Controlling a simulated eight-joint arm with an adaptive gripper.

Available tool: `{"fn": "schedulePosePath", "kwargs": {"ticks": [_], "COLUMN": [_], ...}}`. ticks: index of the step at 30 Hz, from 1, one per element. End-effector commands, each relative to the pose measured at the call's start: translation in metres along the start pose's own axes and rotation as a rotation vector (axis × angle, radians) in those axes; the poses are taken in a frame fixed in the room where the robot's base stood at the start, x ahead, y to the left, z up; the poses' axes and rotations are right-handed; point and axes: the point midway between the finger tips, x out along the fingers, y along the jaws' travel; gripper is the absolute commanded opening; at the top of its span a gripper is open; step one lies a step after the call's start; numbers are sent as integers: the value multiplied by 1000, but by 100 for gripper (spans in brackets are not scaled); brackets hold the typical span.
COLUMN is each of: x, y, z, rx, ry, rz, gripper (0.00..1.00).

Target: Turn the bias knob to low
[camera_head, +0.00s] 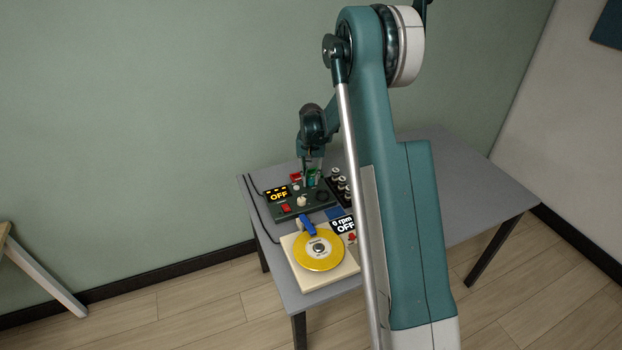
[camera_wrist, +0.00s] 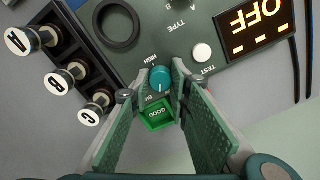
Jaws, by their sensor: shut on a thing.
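The bias knob (camera_wrist: 160,76) is a small round teal knob on the dark green panel (camera_wrist: 222,68), beside the label HIGH, in the wrist view. A small pale mark shows on its lower side. My gripper (camera_wrist: 161,90) is shut on the knob, with one green-padded finger on each side. The rest of the bias lettering is partly covered by a finger, and I see no LOW label. In the head view my gripper (camera_head: 312,182) is down at the back of the panel (camera_head: 322,203), and the knob cannot be made out there.
A lit green GOOD window (camera_wrist: 157,115) sits beside the knob. A white TEST button (camera_wrist: 202,53) and an OFF display (camera_wrist: 258,25) are nearby. A rack (camera_wrist: 66,45) holds lettered pieces. A yellow disc (camera_head: 318,250) on a pale base stands in front. The table's right side is clear.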

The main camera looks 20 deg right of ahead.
Motion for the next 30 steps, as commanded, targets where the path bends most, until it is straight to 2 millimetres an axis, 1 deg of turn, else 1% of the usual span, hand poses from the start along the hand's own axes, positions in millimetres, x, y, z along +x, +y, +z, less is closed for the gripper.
{"fn": "schedulePosePath", "kwargs": {"ticks": [5, 8, 18, 24, 30], "x": [0, 0, 0, 0, -1], "y": [-1, -1, -1, -1, -1], "z": [0, 0, 0, 0, 0], "rx": [-27, -73, -309, -421, -448], "ry": [0, 0, 0, 1, 1], "rz": [-1, -1, -1, -1, -1], "gripper": [7, 7, 7, 7, 7]}}
